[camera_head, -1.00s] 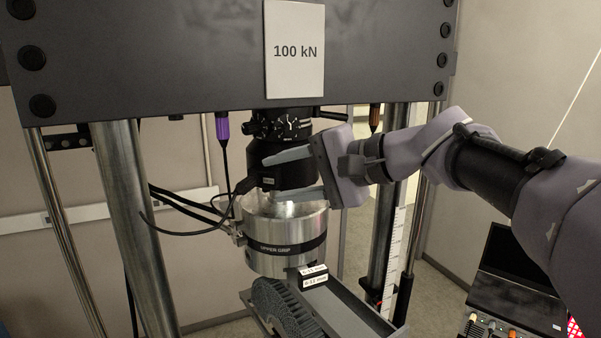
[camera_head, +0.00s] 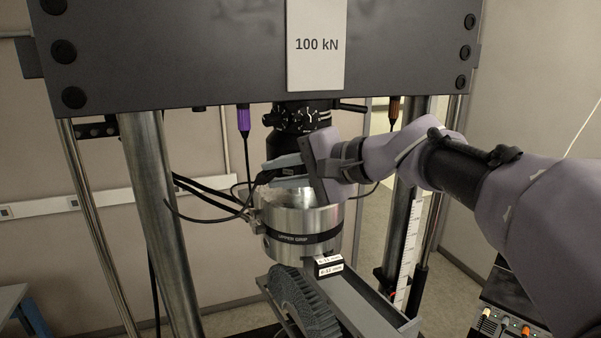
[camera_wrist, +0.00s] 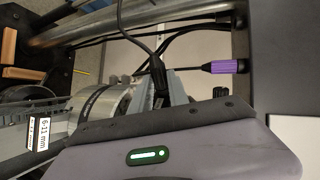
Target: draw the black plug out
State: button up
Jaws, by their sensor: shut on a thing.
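The black plug (camera_wrist: 157,80) shows in the wrist view, with its black cable running up from it. My gripper (camera_wrist: 159,88) is shut on the plug, one grey finger on each side of it. In the head view my gripper (camera_head: 272,170) is in front of the black load cell (camera_head: 300,118) under the crosshead, just above the silver upper grip (camera_head: 300,222). The plug is mostly hidden there by the fingers, and its cable leaves to the left. I cannot tell whether the plug's end is still in its socket.
A purple connector (camera_head: 243,118) hangs to the left and a brown one (camera_head: 395,106) to the right. A thick steel column (camera_head: 160,220) stands left. A grey tray (camera_head: 375,310) with a ridged grey part (camera_head: 303,300) lies below the grip.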

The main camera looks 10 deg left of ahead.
aim_at(264, 184)
grip_shut()
jog(key=shift+s+f+b, duration=0.1)
jog(key=shift+b, duration=0.25)
jog(key=shift+s+a, duration=0.2)
jog(key=shift+s, duration=0.3)
jog(key=shift+b, duration=0.35)
jog(key=shift+s+f+b, duration=0.1)
jog(key=shift+s+b, duration=0.25)
jog(key=shift+s, duration=0.05)
jog(key=shift+s+a+r+b, duration=0.15)
jog(key=shift+s+b, duration=0.25)
jog(key=shift+s, duration=0.4)
jog(key=shift+s+a+r+b, duration=0.1)
jog(key=shift+s+a+b, duration=0.2)
jog(key=shift+s, duration=0.45)
